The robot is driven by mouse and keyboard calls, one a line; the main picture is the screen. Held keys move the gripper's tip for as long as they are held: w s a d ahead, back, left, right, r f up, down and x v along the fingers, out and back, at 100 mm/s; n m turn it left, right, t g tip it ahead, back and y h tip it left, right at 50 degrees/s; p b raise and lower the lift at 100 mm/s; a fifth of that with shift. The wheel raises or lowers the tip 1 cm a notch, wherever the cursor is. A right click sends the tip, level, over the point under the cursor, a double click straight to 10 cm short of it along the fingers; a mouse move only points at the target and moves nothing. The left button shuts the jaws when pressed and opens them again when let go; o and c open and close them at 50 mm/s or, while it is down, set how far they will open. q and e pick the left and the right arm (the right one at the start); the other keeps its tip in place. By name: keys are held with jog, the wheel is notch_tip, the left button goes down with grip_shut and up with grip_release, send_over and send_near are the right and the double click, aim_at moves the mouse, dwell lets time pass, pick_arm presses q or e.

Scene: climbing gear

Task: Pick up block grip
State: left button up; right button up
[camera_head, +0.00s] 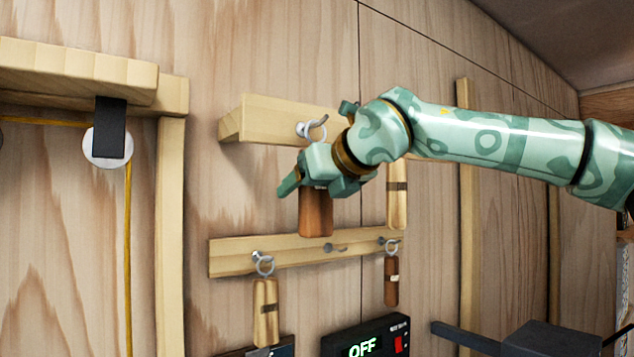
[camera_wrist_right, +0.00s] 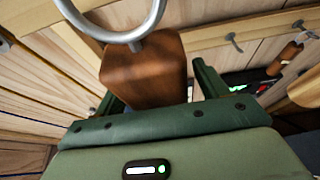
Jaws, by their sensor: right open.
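A dark brown wooden block grip (camera_head: 316,216) hangs from a metal ring and hook (camera_head: 312,128) on the upper wooden rail. Its upper part is hidden behind my right gripper (camera_head: 320,184) in the head view. In the right wrist view the block (camera_wrist_right: 145,68) hangs under the large ring (camera_wrist_right: 110,22), and the fingers of my open right gripper (camera_wrist_right: 160,92) stand on either side of it. I cannot tell whether either finger touches the block. My left gripper is not in view.
A light wooden grip (camera_head: 397,205) hangs close to the right. Below, the lower rail (camera_head: 230,257) holds another light grip (camera_head: 265,312), a small dark grip (camera_head: 391,285) and an empty hook (camera_head: 335,247). A black box reading OFF (camera_head: 368,340) and a yellow-cord pulley (camera_head: 105,150) are nearby.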

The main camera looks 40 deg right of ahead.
jog(key=shift+w+f, duration=0.1)
jog(key=shift+w, duration=0.15)
jog(key=shift+s, duration=0.2)
jog(key=c, duration=1.1)
jog(key=shift+c, duration=0.2)
jog(key=shift+w, duration=0.1)
